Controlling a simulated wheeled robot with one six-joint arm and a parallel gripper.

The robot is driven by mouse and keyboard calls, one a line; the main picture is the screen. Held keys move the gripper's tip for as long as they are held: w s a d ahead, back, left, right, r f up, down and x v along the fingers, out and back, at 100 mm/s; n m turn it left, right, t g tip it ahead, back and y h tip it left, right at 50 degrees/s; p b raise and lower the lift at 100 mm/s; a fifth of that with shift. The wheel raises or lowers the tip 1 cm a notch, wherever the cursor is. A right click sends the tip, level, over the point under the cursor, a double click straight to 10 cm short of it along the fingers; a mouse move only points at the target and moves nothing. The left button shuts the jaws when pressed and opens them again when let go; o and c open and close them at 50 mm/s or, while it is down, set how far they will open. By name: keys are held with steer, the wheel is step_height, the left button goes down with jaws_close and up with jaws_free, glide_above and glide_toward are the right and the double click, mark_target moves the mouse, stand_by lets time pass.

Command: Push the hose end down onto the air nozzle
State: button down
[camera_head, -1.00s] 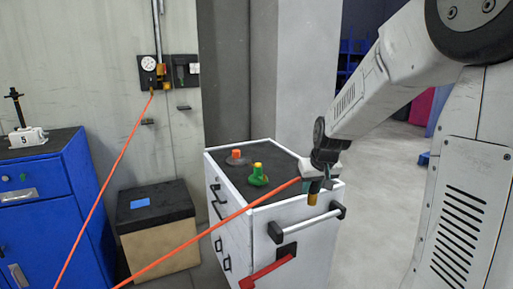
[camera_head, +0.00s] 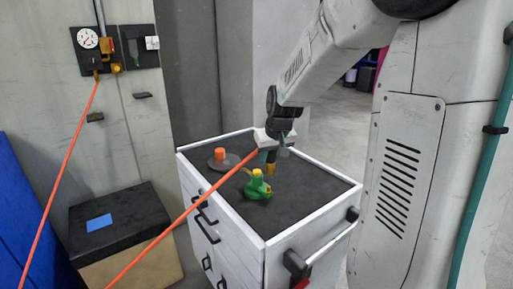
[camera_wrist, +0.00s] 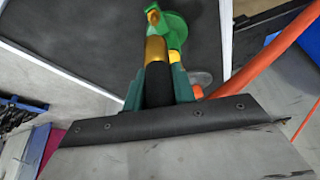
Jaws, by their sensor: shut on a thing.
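My gripper (camera_head: 268,158) is above the cart's dark top, shut on the end of the orange hose. In the wrist view the gripper's green fingers (camera_wrist: 158,84) clasp the black sleeve of the hose end (camera_wrist: 156,50), whose brass tip points away from the camera.
A grey disc with an orange knob (camera_head: 221,156) stands behind the jack on the cart (camera_head: 318,192). The orange hose (camera_head: 185,215) runs down left across the cart's edge. A gauge and regulator (camera_head: 90,40) hang on the wall. A black-topped box (camera_head: 118,222) stands at left.

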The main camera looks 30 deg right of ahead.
mark_target(268, 173)
steer(key=shift+w, duration=0.35)
steer(key=shift+w+f, duration=0.1)
steer(key=shift+f, duration=1.85)
steer(key=shift+s, duration=0.2)
steer(key=shift+f, duration=0.15)
steer(key=shift+f, duration=1.1)
steer(key=shift+f, duration=0.5)
